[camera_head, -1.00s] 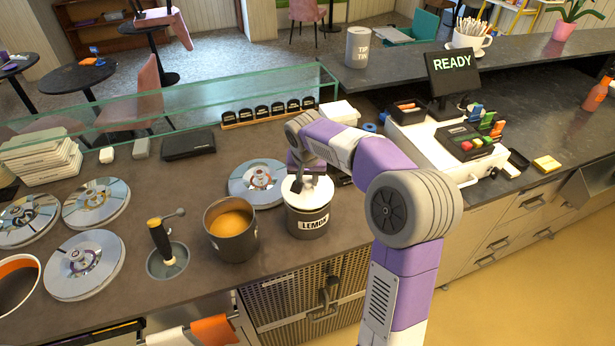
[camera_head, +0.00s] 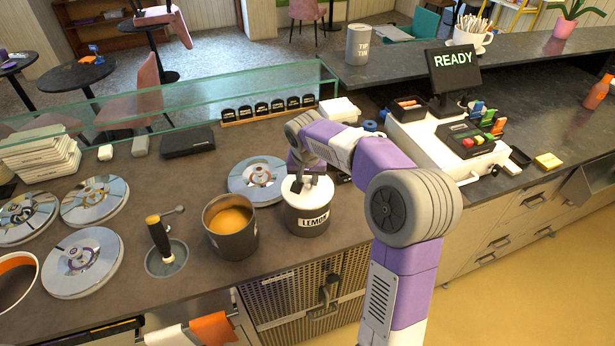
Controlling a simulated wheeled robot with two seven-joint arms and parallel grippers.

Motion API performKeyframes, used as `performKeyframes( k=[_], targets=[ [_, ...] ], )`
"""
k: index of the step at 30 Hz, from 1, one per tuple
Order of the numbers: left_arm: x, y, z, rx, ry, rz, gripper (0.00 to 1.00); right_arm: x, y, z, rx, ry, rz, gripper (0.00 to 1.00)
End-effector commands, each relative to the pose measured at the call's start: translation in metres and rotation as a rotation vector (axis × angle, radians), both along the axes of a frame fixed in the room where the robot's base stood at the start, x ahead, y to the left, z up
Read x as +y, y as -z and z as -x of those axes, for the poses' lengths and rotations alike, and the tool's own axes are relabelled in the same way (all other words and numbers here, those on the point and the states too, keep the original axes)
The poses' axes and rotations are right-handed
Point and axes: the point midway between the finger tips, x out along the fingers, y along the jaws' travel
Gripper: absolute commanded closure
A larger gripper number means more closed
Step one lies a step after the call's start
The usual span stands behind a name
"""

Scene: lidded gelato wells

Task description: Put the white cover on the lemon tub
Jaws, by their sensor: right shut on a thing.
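The lemon tub (camera_head: 309,225) is a dark grey can with a white LEMON label, standing upright on the counter. The white cover (camera_head: 295,194) lies level over the tub's mouth, and no clear gap shows between them. My right gripper (camera_head: 309,182) is above the cover, shut on its dark knob; the fingertips are small and partly hidden by my wrist. My left gripper is not in view.
An open tub of orange gelato (camera_head: 231,226) stands just left of the lemon tub. A round metal lid (camera_head: 243,181) lies close behind. A scoop (camera_head: 160,238) stands in a round well further left. Several metal lids (camera_head: 82,262) lie at the left.

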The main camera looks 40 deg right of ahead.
Motion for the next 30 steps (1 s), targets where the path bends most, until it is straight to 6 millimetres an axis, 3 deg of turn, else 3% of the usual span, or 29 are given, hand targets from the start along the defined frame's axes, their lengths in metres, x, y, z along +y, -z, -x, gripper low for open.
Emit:
performKeyframes(
  k=[17, 18, 19, 30],
  targets=[
    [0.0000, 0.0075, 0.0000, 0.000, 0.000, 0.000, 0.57, 0.0000, 0.0093, -0.0001, 0.000, 0.000, 0.000, 1.00],
    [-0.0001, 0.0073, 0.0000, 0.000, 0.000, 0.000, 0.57, 0.0001, 0.0091, -0.0001, 0.000, 0.000, 0.000, 0.65],
    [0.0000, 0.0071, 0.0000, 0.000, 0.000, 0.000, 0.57, 0.0001, 0.0089, -0.0001, 0.000, 0.000, 0.000, 0.61],
    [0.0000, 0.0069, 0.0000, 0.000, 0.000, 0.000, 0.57, 0.0000, 0.0087, 0.0000, 0.000, 0.000, 0.000, 0.60]
  ],
)
